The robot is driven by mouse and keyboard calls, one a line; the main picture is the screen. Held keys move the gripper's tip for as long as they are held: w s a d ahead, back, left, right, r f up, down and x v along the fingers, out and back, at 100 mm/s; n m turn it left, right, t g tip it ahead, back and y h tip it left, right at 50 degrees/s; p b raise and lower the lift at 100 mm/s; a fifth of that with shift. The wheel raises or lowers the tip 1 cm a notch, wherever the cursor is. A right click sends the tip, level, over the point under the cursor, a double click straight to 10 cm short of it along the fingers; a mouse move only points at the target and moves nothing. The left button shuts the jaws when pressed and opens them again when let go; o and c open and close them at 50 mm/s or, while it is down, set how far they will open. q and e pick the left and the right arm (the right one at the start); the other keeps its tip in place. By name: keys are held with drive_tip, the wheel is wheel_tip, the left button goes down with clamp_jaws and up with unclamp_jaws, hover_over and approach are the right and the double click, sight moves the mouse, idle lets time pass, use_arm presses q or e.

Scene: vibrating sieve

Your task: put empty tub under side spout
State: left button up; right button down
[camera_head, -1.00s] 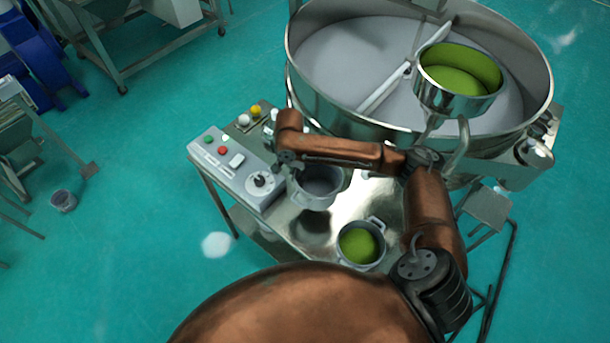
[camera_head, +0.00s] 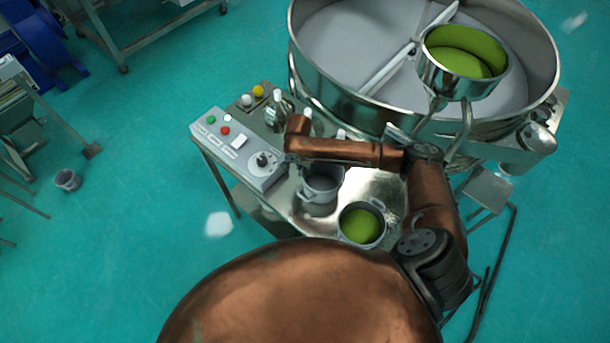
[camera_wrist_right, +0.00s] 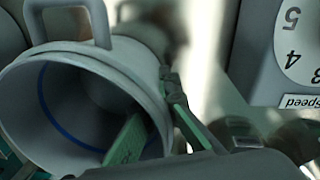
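The empty grey tub (camera_head: 321,187) is by the front of the steel table, right of the control panel. In the right wrist view, the tub (camera_wrist_right: 115,60) shows its open mouth, a handle and a blue line inside. My right gripper (camera_wrist_right: 154,105) straddles its wall, one green-padded finger inside and one outside, and appears shut on it. In the head view, my arm hides most of that gripper. A second tub (camera_head: 361,226) with green contents stands to the right and nearer. I cannot clearly make out the side spout below the sieve (camera_head: 330,85). My left gripper is out of view.
The control panel (camera_head: 237,148) with buttons and a knob is close left of the empty tub. A steel funnel (camera_head: 463,82) with green material hangs over the sieve.

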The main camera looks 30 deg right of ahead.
drive_tip(key=shift+f, duration=0.1)
drive_tip(key=c, duration=2.2)
unclamp_jaws()
drive_tip(key=shift+o, duration=0.2)
